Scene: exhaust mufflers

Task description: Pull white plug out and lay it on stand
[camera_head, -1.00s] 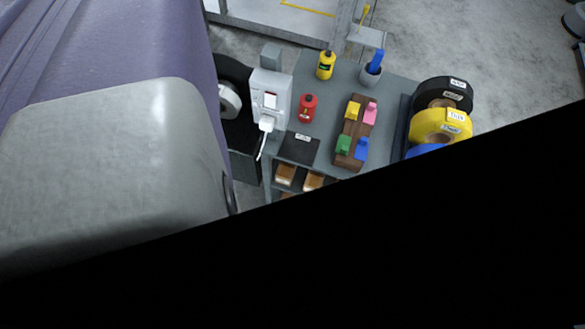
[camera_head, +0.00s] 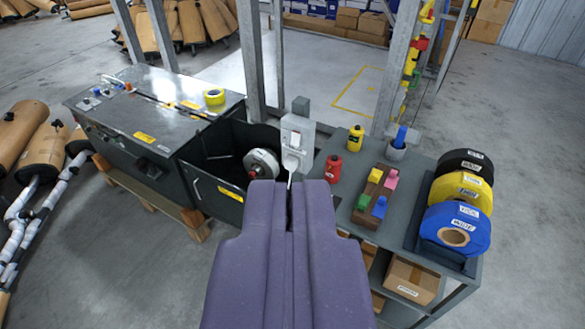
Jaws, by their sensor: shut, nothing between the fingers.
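A white plug (camera_head: 290,163) sits in the front of a light grey socket box (camera_head: 298,138), which stands upright at the near left of the grey workbench. Its white cable hangs down and disappears behind my gripper. My purple gripper (camera_head: 290,184) comes up from the bottom centre, shut and empty. Its fingertips lie just below the plug in the picture; I cannot tell the depth between them. The stand is not clearly visible; the bench area just right of my fingertips is partly hidden by my gripper.
The bench (camera_head: 420,170) holds a red bottle (camera_head: 333,169), a yellow bottle (camera_head: 355,139), a brown block with coloured pieces (camera_head: 374,196) and large tape rolls (camera_head: 455,229). A dark machine (camera_head: 150,120) with an open bin and white reel (camera_head: 262,164) stands left. Grey floor lies in front.

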